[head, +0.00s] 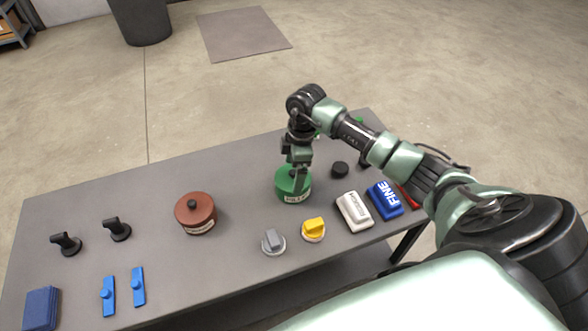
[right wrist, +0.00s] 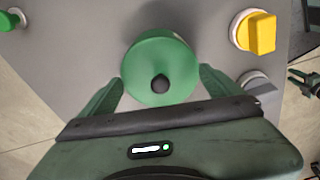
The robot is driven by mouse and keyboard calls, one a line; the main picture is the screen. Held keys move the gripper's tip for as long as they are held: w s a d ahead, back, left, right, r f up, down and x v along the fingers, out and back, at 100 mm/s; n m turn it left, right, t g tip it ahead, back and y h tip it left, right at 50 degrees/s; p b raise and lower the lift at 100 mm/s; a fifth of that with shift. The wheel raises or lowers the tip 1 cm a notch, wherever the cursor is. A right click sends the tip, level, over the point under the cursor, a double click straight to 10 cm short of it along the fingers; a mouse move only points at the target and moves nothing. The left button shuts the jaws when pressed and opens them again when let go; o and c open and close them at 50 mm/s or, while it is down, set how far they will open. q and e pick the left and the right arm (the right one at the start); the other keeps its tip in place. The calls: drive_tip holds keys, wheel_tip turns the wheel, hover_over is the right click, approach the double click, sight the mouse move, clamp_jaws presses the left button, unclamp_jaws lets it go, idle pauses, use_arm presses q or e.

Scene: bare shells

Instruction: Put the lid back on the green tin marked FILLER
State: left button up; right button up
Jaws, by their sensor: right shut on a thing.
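The green tin marked FILLER (head: 294,194) stands on the grey table, right of its middle. My right gripper (head: 299,170) points down over the tin, shut on the round green lid (right wrist: 160,55). In the right wrist view the lid has a small black knob (right wrist: 160,84), and one finger is on each side of it. I cannot tell whether the lid touches the tin's rim or is held just above it.
A red-brown lidded tin (head: 195,214) stands to the left. A grey knob (head: 272,241), yellow knob (head: 313,230), white block (head: 354,210) and blue FINE block (head: 384,198) lie near the front. A black disc (head: 340,170) is at the right. The table's back left is clear.

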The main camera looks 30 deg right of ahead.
idle(0.6)
idle(0.3)
drive_tip(key=o, duration=1)
drive_tip(key=shift+p, duration=0.3)
drive_tip(key=shift+r+p, duration=3.25)
drive_tip(key=shift+r, duration=0.3)
